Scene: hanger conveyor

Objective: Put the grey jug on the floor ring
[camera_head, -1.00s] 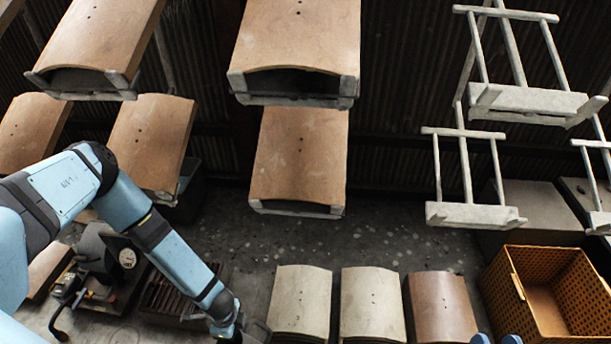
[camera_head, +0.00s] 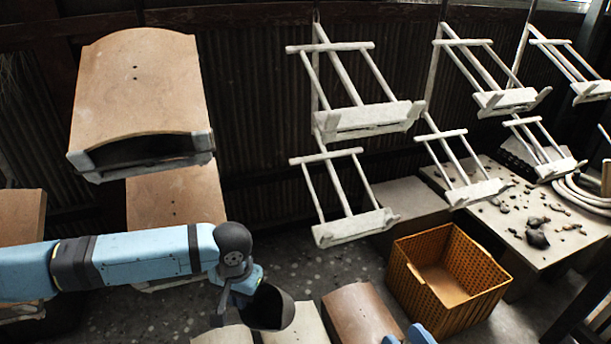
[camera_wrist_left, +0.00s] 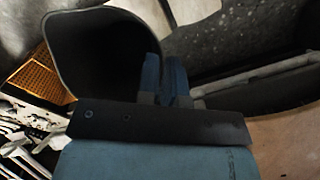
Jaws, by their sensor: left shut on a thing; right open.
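The grey jug (camera_head: 272,310) is a dark, open-mouthed vessel in the lower middle of the head view. My left gripper (camera_head: 247,288) is shut on it and holds it above the clay tiles. In the left wrist view the jug (camera_wrist_left: 105,58) shows its wide dark mouth beside the blue fingers (camera_wrist_left: 165,78). Which part of the jug the fingers grip is hard to see. My right gripper (camera_head: 412,336) is only partly in view at the bottom edge; it is open, apart from the jug. I see no floor ring in either view.
Curved tiles (camera_head: 357,312) lie below and beside the jug. An orange basket (camera_head: 450,290) stands on the floor to the right. A table with rubble (camera_head: 535,235) is behind it. White hangers (camera_head: 365,120) and tile-loaded ones (camera_head: 140,90) hang above. Some speckled floor shows between.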

